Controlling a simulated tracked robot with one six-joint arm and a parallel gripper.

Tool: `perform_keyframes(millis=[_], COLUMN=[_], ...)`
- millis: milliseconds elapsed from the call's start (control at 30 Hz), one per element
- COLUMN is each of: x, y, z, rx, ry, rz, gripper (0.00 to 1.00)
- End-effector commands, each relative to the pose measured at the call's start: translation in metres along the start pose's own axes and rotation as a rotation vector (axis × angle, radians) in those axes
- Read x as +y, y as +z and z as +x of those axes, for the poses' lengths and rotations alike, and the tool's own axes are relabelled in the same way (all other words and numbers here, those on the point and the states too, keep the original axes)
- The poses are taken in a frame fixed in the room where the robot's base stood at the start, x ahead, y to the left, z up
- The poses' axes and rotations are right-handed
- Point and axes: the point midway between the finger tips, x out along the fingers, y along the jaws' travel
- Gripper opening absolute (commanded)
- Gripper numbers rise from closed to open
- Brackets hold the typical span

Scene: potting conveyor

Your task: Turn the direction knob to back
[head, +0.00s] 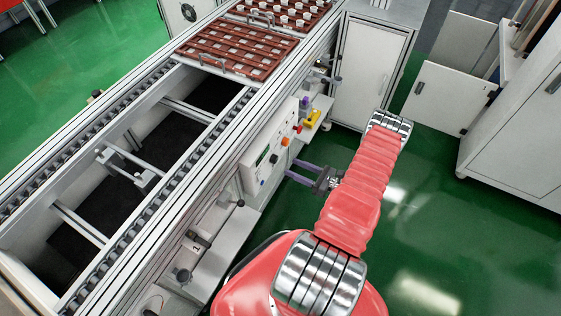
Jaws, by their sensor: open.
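The control panel (256,160) is a pale box on the side of the conveyor frame, in the middle of the head view. It carries a small dark display and several small controls. A black knob (273,158) sits on its face, an orange control (285,141) is above it to the right, and a blue control (262,183) is low on the left. Which one is the direction knob, and where it points, is too small to tell. My gripper (289,169) is open and empty, its two purple-grey fingers pointing at the panel's lower right, close to it. Contact cannot be told.
The conveyor (215,120) runs diagonally, with brown trays (238,48) at its far end. A yellow box (313,117) is mounted right of the panel. White cabinets (369,70) stand behind. Green floor (440,215) is free on the right. A ledge (222,225) lies below the panel.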

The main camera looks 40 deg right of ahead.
Motion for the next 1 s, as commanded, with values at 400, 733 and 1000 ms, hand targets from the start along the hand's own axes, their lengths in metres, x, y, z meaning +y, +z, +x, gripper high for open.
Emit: perform_keyframes(millis=[400,733,1000], x=[0.001,0.000,0.000], y=[0.000,0.000,0.000], z=[0.057,0.074,0.074], rx=[0.001,0.000,0.000], ry=[0.003,0.000,0.000], rz=[0.000,0.000,0.000], gripper=[0.48,0.48,0.42])
